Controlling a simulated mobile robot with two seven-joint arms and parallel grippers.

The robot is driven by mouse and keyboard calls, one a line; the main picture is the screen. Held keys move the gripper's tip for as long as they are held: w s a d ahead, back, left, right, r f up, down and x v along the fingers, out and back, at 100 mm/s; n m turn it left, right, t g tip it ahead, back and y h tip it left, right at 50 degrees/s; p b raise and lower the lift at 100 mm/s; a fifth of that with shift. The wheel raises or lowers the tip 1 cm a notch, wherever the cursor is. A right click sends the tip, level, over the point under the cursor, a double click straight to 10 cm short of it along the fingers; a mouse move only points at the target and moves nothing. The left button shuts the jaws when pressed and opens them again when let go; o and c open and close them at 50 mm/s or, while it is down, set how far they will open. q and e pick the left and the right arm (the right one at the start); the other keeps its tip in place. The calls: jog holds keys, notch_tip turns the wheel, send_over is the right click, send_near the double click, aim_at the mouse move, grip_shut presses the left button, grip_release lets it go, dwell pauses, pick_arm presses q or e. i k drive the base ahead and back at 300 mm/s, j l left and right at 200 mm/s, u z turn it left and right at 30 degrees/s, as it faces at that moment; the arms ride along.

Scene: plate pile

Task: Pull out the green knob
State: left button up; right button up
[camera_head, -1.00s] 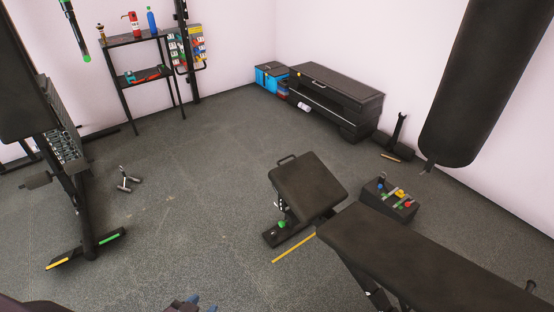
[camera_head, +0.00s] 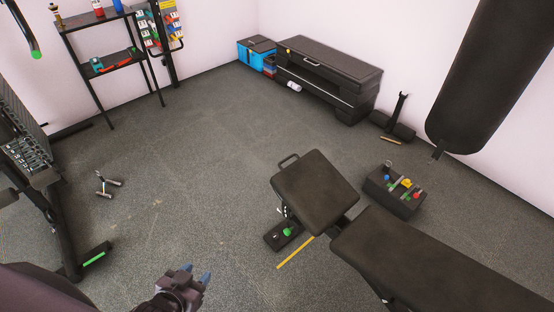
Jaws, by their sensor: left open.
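A small round green knob (camera_head: 288,231) shows low on the black base under the raised seat end of a workout bench (camera_head: 314,190). The seat pad stands just above and to the right of the knob. My left gripper (camera_head: 204,277) has dark jaws with blue-grey fingertips. It is open and empty, at the bottom of the view, left of and nearer than the knob, with clear floor between them. My right gripper is not in view.
The long bench pad (camera_head: 440,265) fills the lower right. A yellow bar (camera_head: 296,252) lies beside the knob's base. A dark box with coloured knobs (camera_head: 394,193) stands behind the bench. A punching bag (camera_head: 490,75) hangs at right.

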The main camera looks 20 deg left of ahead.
aim_at(286, 231)
jog(key=i+j, duration=0.6)
jog(key=j, duration=0.25)
jog(key=i+j, duration=0.3)
jog(key=k+l, duration=0.3)
jog(key=k, duration=0.25)
jog(key=j+z, duration=0.35)
jog(key=j, duration=0.2)
jog(key=j+z, duration=0.35)
jog(key=j, duration=0.2)
jog(key=j+z, duration=0.35)
jog(key=j, duration=0.15)
